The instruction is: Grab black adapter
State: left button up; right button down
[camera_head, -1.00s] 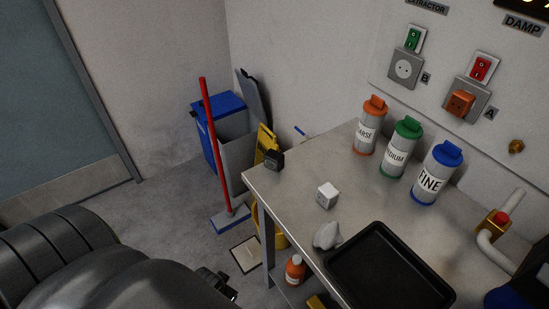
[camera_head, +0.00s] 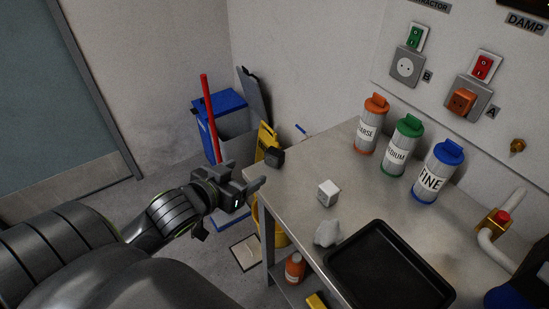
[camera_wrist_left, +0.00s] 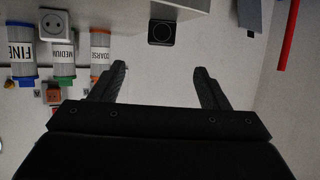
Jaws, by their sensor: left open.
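The black adapter (camera_head: 274,156) is a small dark cube at the far left corner of the metal table (camera_head: 300,165). It also shows in the left wrist view (camera_wrist_left: 161,32), beyond the fingertips and between their lines. My left gripper (camera_head: 245,177) is open and empty, just off the table's left edge, in front of and to the left of the black adapter in the head view. In the left wrist view the fingers (camera_wrist_left: 160,70) are wide apart and not touching anything. My right gripper is not in view.
A white adapter (camera_head: 328,193) stands on the table, with a pale crumpled lump (camera_head: 327,233) and a black tray (camera_head: 390,268) nearer. Labelled bottles (camera_head: 407,143) line the back wall. A blue bin (camera_head: 221,115) and red-handled broom (camera_head: 211,115) stand beyond the left edge.

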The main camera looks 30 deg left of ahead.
aim_at(278, 152)
pick_arm(q)
jog(key=b+x, duration=0.1)
jog(key=x, duration=1)
jog(key=shift+a+f, duration=0.1)
jog(key=shift+f, duration=0.1)
jog(key=shift+r+x, duration=0.1)
jog(key=shift+x, duration=1.3)
jog(key=shift+r+x, duration=0.15)
jog(key=shift+x, duration=1.2)
jog(key=shift+a, duration=0.1)
jog(key=shift+c, duration=0.3)
jog(key=c, duration=1)
jog(key=shift+r, duration=0.1)
